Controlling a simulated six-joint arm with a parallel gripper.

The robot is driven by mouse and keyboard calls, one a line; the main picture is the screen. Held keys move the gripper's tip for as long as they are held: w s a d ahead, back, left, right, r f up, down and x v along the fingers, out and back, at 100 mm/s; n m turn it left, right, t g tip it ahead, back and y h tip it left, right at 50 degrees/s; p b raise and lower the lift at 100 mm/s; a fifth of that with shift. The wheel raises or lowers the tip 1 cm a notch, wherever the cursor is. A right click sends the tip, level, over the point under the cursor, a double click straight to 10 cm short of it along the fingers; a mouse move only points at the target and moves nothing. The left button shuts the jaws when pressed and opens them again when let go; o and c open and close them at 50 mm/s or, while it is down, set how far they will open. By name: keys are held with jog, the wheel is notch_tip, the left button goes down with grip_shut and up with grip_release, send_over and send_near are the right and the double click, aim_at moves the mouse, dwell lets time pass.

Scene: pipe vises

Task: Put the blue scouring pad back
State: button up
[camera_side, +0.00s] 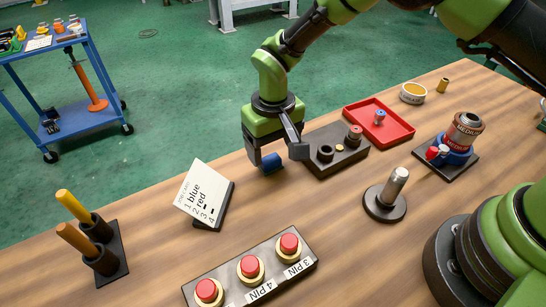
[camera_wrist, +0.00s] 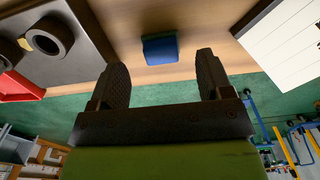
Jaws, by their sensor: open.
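The blue scouring pad (camera_side: 271,165) lies on the wooden table under my gripper (camera_side: 278,157) in the side view, partly hidden by a finger. In the wrist view the pad (camera_wrist: 160,49) lies just beyond the fingertips, between their lines, with bare table around it. My gripper (camera_wrist: 163,70) is open and its two fingers are wide apart with nothing between them. I cannot tell from the side view how high the fingertips are above the pad.
A dark block with round sockets (camera_side: 322,172) stands close to the right of my gripper. A red tray (camera_side: 395,130) lies behind it. A card stand (camera_side: 203,192) is at left, and a button panel (camera_side: 215,278) in front. Bare table lies between them.

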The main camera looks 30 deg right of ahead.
notch_tip(320, 180, up, 8)
notch_tip(320, 180, up, 10)
jog(key=m+t+y, duration=0.1)
jog(key=t, duration=0.1)
send_over(273, 162)
jog(key=s+d, duration=0.2)
jog(key=d, duration=0.3)
jog(key=s+d+r+m+t+y, duration=0.1)
jog(key=s+d+r+m+t, duration=0.15)
jog(key=s+d+r, duration=0.55)
jog(key=s+t, duration=0.2)
jog(key=s, duration=0.9)
jog(key=shift+s+d+r+t, duration=0.2)
jog(key=shift+d+r+t, duration=0.1)
jog(key=shift+t, duration=0.05)
jog(key=shift+m, duration=0.25)
